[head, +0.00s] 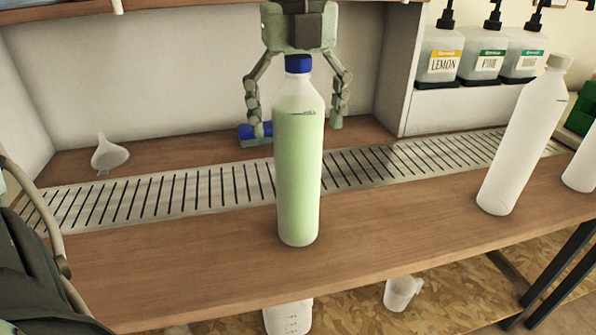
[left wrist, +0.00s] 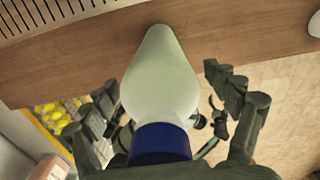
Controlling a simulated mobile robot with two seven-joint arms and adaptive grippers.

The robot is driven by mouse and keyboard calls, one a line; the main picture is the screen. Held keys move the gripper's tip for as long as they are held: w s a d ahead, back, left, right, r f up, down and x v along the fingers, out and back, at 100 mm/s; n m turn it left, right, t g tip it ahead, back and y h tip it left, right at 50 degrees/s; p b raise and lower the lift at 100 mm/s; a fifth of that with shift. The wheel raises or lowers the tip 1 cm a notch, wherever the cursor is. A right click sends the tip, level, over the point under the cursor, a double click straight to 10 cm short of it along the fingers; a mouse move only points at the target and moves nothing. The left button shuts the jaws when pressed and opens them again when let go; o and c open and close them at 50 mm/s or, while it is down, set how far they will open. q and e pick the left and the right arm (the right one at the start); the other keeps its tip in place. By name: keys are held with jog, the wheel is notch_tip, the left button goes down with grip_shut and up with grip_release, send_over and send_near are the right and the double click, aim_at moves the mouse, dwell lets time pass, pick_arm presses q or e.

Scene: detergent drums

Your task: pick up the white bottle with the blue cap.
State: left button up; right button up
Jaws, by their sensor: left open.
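The bottle with the blue cap (head: 298,160) stands upright on the wooden counter, near its front edge. Its body looks pale green to whitish. My left gripper (head: 297,118) comes down from the top with its fingers spread wide, one on each side of the bottle in the head view. The palm is just above the cap. In the left wrist view the bottle (left wrist: 160,85) lies between the open fingers (left wrist: 160,110), its blue cap close to the palm. Both fingers look apart from the bottle. My right gripper is not seen.
A metal drain grate (head: 150,197) runs behind the bottle. A white funnel (head: 108,155) lies at left; a blue object (head: 247,131) is partly hidden behind the bottle. A white bottle (head: 522,135) stands at right. Labelled dispensers (head: 488,55) stand on a shelf.

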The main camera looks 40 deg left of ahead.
pick_arm(q)
jog(key=c, duration=1.8)
jog(key=shift+w+r, duration=0.1)
jog(key=shift+c, duration=0.9)
jog(key=shift+r, duration=0.2)
